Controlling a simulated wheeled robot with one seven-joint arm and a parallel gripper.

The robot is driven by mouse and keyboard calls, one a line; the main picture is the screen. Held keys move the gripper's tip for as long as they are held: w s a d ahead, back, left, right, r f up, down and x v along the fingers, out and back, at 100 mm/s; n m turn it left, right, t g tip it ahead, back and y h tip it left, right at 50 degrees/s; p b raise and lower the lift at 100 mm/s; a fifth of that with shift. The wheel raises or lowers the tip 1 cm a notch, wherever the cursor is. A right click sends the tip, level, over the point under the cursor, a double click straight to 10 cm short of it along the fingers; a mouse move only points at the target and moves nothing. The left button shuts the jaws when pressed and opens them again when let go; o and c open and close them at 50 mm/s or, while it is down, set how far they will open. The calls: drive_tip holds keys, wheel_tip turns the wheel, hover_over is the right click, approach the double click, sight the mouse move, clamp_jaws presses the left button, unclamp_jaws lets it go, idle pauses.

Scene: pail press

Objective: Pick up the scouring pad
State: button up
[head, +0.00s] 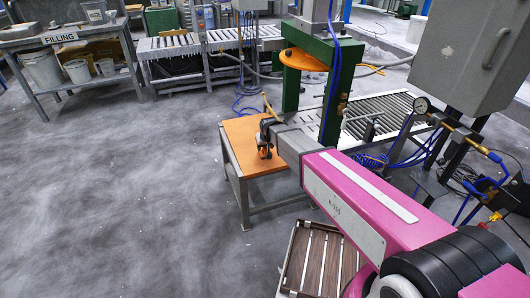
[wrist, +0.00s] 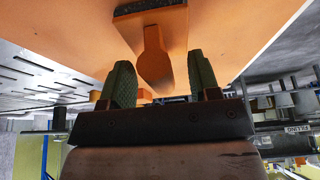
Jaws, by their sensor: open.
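An orange piece with a dark, grainy strip at its far end, apparently the scouring pad (wrist: 152,55), shows at the top middle of the wrist view. Its narrower, rounded part points towards my gripper (wrist: 162,80). My gripper is open, with one dark green finger on each side of that part in the picture. I cannot tell whether the fingers touch it or how far they reach along it.
A green press frame (head: 331,95) stands right behind the table, with a roller conveyor (head: 385,112) beyond. A slatted wooden crate (head: 318,262) is on the floor in front. The filling bench (head: 62,38) with pails is at the back left. The floor at left is clear.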

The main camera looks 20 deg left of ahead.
drive_tip(key=c, duration=1)
wheel_tip(320, 180, up, 5)
drive_tip(key=shift+s+f, duration=0.15)
drive_tip(key=shift+f, duration=0.05)
drive_tip(key=s+a+r, duration=0.1)
drive_tip(key=s+r, duration=0.1)
drive_tip(key=s, duration=0.1)
drive_tip(key=s+a+r, duration=0.2)
drive_tip(key=s, duration=0.2)
drive_tip(key=s+a+r, duration=0.1)
drive_tip(key=s+r, duration=0.1)
drive_tip(key=s, duration=0.1)
drive_tip(key=shift+s+a+r, duration=0.2)
drive_tip(key=shift+s+a, duration=0.05)
drive_tip(key=shift+o, duration=0.4)
